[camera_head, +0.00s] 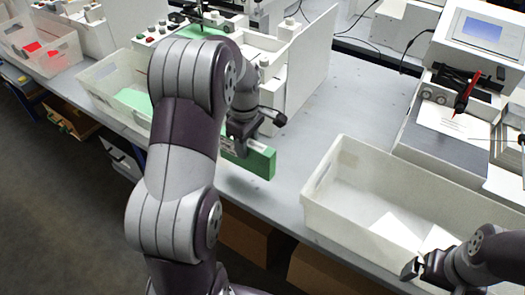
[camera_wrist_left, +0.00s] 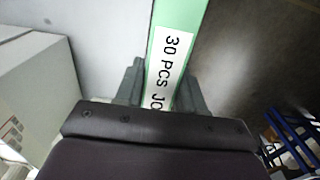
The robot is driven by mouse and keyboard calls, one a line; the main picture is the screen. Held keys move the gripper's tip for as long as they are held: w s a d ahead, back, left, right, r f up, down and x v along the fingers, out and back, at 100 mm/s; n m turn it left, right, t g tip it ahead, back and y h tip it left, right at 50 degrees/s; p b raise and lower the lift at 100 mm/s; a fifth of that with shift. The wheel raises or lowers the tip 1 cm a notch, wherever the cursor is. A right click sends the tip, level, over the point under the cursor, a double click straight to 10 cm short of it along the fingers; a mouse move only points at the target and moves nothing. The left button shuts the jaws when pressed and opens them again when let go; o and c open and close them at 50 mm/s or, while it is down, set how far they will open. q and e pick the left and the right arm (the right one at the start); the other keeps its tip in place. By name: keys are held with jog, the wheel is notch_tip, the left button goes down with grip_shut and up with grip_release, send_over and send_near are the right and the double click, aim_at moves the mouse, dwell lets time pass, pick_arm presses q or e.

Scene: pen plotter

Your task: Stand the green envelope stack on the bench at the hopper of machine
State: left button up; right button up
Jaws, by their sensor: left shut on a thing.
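The green envelope stack (camera_head: 262,163) is at the front part of the bench (camera_head: 345,108), partly hidden behind my left arm. My left gripper (camera_head: 240,138) is shut on it. In the left wrist view the stack (camera_wrist_left: 188,22) runs between the two fingers (camera_wrist_left: 160,88), its white label reading "30 PCS" facing the camera. I cannot tell whether its lower edge touches the bench. A white machine (camera_head: 258,38) with a green sheet on top stands behind my left arm; its hopper is not clearly visible. My right gripper (camera_head: 412,268) is at the lower right; its jaws are unclear.
A white bin (camera_head: 335,215) with white sheets stands at the right. Another bin (camera_head: 105,85) with green contents is left of my arm. A plotter (camera_head: 435,150) with a red pen stands at the back right. A tall white panel (camera_head: 305,75) borders clear bench.

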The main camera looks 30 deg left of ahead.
pick_arm(q)
jog(key=w+f, duration=0.3)
jog(key=f, duration=0.1)
jog(key=w+d+f, duration=0.1)
jog(key=w+f, duration=0.1)
jog(key=shift+w+f+p, duration=0.3)
jog(key=shift+w+f, duration=0.05)
jog(key=shift+f, duration=0.05)
jog(key=shift+w+f, duration=0.1)
jog(key=shift+f, duration=0.3)
jog(key=shift+f, duration=0.1)
jog(key=o, duration=1.2)
jog(key=shift+c, duration=0.2)
